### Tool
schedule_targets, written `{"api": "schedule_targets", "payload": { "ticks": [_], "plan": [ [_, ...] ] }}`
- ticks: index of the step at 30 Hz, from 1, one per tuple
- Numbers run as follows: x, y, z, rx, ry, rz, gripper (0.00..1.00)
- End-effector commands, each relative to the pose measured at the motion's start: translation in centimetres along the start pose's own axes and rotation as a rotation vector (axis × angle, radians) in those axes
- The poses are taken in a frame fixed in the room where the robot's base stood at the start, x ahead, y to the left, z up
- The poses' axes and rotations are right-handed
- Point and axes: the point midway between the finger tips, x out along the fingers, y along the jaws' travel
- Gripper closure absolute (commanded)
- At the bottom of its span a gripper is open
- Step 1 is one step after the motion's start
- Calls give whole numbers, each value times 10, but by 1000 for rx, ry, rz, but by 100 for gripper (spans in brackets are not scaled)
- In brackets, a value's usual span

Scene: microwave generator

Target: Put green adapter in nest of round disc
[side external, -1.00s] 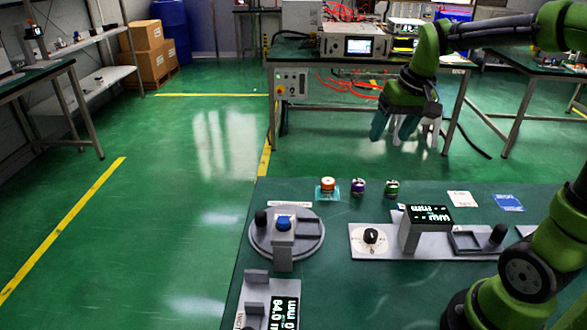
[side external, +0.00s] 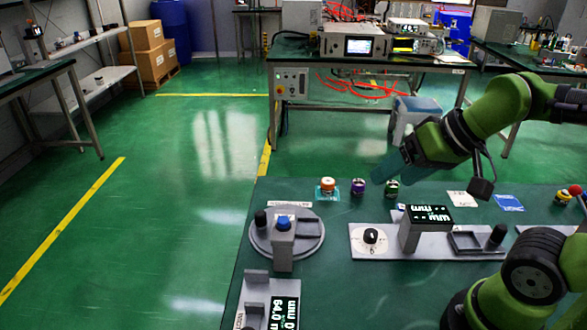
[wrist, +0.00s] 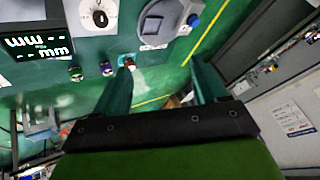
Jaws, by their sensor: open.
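The green adapter (side external: 392,188) is a small dark-green cylinder on the green table, at the right end of a short row. It also shows in the wrist view (wrist: 77,73), left of my fingers. The round disc (side external: 262,238) is grey and lies on the table at left, with a framed nest (side external: 310,233) on its right part; the disc is at the top in the wrist view (wrist: 160,20). My gripper (side external: 385,168) is open and empty, its fingers tilted down, close behind and above the green adapter in the side view. In the wrist view its fingers (wrist: 161,65) stand wide apart.
A purple adapter (side external: 358,187) and an orange-topped one (side external: 327,186) stand left of the green one. A grey fixture with a display (side external: 425,214) stands in front. Another display fixture (side external: 284,312) is at front left. A blue card (side external: 508,203) lies at right.

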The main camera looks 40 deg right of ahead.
Motion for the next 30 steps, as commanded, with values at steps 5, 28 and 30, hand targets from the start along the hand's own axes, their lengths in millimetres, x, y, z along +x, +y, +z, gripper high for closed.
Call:
{"api": "schedule_targets", "payload": {
  "ticks": [5, 28, 30],
  "plan": [
    [19, 16, -12, 70, -69, 50, 28],
    [92, 222, -167, 2126, 152, 780, 28],
    [88, 219, -169, 2218, 190, 787, 28]
  ]
}}
